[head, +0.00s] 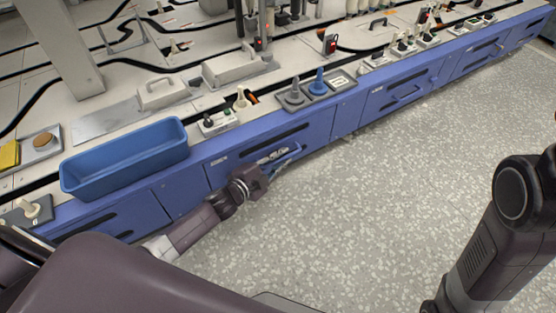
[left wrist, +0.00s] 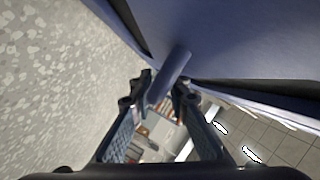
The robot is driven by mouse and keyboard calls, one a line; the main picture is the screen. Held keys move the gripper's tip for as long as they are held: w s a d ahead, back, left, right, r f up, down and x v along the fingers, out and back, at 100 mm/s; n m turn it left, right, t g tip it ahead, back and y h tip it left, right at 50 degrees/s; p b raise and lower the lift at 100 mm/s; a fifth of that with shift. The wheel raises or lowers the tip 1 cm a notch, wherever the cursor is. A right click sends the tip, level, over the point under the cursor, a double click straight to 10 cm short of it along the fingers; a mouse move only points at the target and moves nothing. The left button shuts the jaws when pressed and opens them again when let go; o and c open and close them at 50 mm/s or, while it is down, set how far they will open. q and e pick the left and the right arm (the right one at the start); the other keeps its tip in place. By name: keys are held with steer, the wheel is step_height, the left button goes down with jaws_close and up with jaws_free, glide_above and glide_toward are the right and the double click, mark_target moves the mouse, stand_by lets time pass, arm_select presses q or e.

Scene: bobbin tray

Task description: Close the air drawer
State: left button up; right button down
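The bench has a row of blue drawer fronts. The drawer at my left gripper (head: 268,165) has a blue front (head: 232,167) with a dark slot and a small label that I cannot read. I cannot tell how far this drawer stands out. In the left wrist view, its round blue handle (left wrist: 172,72) lies between my left fingertips (left wrist: 162,92).
A blue bin (head: 125,160) stands on the bench top (head: 330,62), near its front edge. A grey and a blue cone-shaped piece (head: 319,82) stand above the drawer. Another drawer front with a handle (head: 404,97) is to the right. The speckled floor (head: 390,180) before the bench is clear.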

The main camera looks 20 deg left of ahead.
arm_select(q)
steer(key=v, duration=1.2)
